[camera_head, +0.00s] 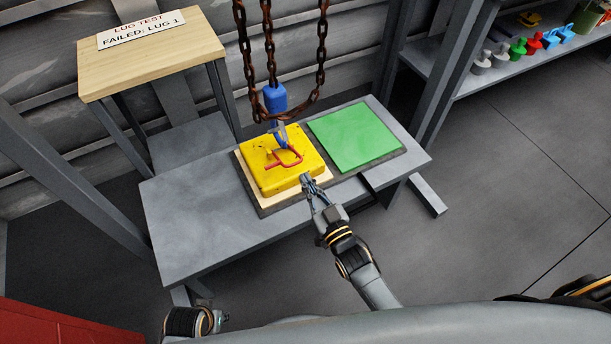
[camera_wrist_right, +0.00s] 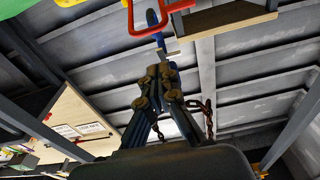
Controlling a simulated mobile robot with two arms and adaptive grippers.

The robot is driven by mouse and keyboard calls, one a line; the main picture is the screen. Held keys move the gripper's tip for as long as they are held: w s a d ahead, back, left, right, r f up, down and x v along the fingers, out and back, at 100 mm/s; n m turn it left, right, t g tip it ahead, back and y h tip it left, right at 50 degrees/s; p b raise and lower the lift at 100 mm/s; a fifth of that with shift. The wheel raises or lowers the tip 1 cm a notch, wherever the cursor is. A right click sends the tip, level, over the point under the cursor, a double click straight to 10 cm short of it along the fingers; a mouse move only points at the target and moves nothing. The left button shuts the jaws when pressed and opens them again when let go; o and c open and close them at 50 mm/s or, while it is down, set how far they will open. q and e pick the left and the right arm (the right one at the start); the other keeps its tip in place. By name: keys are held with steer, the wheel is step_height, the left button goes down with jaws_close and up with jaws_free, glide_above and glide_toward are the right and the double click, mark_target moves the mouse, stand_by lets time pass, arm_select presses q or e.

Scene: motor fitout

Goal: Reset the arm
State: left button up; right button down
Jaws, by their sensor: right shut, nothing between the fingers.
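My right gripper (camera_head: 307,182) is at the front right corner of the yellow block (camera_head: 262,178) on the grey bench. Its fingers are together with nothing between them. In the right wrist view the closed fingertips (camera_wrist_right: 160,42) point toward a red handle (camera_wrist_right: 131,20), apparently a little apart from it. In the head view the red handle (camera_head: 287,164) lies on top of the block, beneath a blue hook (camera_head: 275,98) hanging on a rusty chain (camera_head: 245,48). Part of my left arm shows at the lower left; its gripper fingers do not show.
A green square plate (camera_head: 352,137) lies right of the block. A wooden stand (camera_head: 150,62) holds a sign (camera_head: 142,30) reading "LUG TEST FAILED: LUG 1". A shelf (camera_head: 465,88) at the right carries coloured parts. The chain hangs over the grey bench (camera_head: 185,215). Floor at right is clear.

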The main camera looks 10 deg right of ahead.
stand_by(0.4)
